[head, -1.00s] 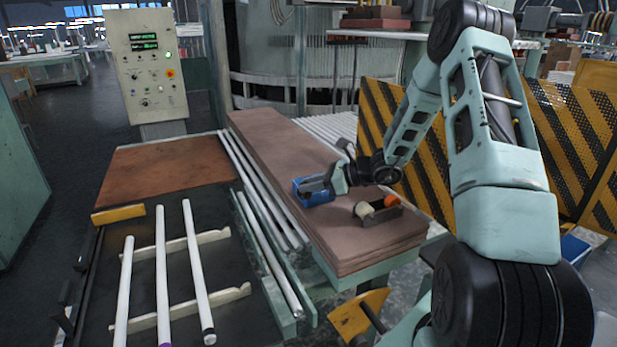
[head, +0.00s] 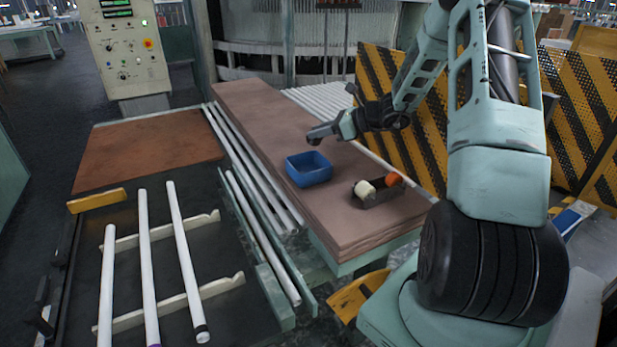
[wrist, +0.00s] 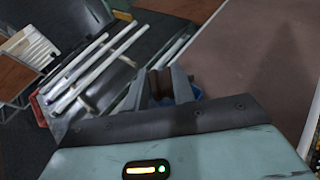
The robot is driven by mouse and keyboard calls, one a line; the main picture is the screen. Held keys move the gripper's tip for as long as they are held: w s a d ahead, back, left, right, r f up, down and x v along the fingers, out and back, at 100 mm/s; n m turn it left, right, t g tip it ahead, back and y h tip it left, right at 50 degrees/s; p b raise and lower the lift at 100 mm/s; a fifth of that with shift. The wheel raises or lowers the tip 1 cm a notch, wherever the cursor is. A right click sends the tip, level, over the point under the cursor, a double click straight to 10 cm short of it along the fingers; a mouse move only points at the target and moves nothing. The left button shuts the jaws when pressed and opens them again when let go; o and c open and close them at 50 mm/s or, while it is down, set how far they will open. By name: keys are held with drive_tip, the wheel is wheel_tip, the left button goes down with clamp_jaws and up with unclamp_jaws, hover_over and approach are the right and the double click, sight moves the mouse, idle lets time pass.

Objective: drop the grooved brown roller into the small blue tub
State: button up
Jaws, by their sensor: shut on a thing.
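The small blue tub (head: 308,174) stands on the brown stacked boards and looks empty from the head view. My gripper (head: 320,134) is just beyond and above it, apart from it. In the wrist view my gripper (wrist: 165,86) is shut on a brown piece, the grooved brown roller (wrist: 160,84), between its fingers. A bit of the blue tub (wrist: 197,92) shows beside the right finger. In the head view the roller cannot be made out, as the dark fingers hide it.
A dark open holder (head: 376,199) with a cream roller (head: 365,187) and an orange roller (head: 393,179) sits right of the tub. White glass tubes (head: 148,265) lie on racks at left. A yellow-black barrier (head: 385,95) stands behind my arm. The far boards are clear.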

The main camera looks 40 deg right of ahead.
drive_tip(key=shift+f, duration=0.75)
drive_tip(key=o, duration=1.1)
drive_tip(key=shift+c, duration=0.2)
drive_tip(key=shift+s+b, duration=0.1)
drive_tip(key=shift+b, duration=0.2)
drive_tip(key=b+v, duration=0.2)
drive_tip(key=v, duration=0.5)
drive_tip(key=shift+r+b, duration=0.15)
drive_tip(key=shift+b, duration=0.2)
drive_tip(key=shift+s+d, duration=0.1)
drive_tip(key=shift+s, duration=0.05)
